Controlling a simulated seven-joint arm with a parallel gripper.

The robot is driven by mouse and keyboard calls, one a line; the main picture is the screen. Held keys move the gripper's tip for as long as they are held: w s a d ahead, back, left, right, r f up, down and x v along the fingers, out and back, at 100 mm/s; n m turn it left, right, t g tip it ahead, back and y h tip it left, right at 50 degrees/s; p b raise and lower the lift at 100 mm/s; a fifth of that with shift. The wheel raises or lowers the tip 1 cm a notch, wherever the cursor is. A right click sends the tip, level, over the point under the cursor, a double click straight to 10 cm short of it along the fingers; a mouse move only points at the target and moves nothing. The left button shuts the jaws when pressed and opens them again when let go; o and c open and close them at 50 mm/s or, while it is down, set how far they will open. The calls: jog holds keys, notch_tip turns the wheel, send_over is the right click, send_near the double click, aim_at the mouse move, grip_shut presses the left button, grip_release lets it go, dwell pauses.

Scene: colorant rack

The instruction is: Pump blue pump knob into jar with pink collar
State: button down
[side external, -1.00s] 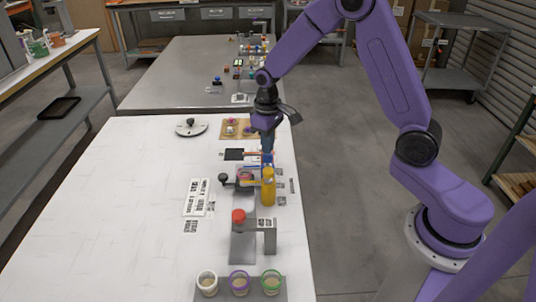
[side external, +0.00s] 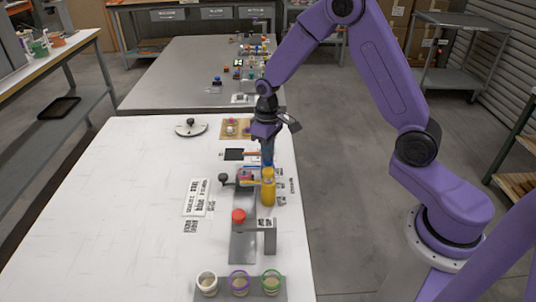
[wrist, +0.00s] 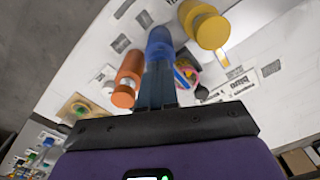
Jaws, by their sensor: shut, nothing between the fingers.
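The blue pump knob (wrist: 160,42) stands just ahead of my fingertips in the wrist view, in a row between an orange knob and a yellow one. In the side view my gripper (side external: 267,161) points straight down over the pumps, behind the yellow cylinder. Its fingers are shut with nothing between them; the fingertips (wrist: 159,64) overlap the blue knob in the wrist view, and I cannot tell whether they touch it. The jar with the pink collar (wrist: 187,74) is beside the blue knob.
The yellow knob (side external: 268,188) and orange knob (wrist: 127,75) stand close on either side. A red knob (side external: 238,216) sits on a grey stand nearer the camera. White, purple and green-rimmed cups (side external: 239,283) stand at the front. The white table's left side is largely clear.

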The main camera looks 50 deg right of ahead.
jog(key=shift+f, duration=0.2)
jog(key=shift+r, duration=1.4)
jog(key=shift+f, duration=0.1)
jog(key=shift+f, duration=1.25)
jog(key=shift+r, duration=1.35)
jog(key=shift+f, duration=0.2)
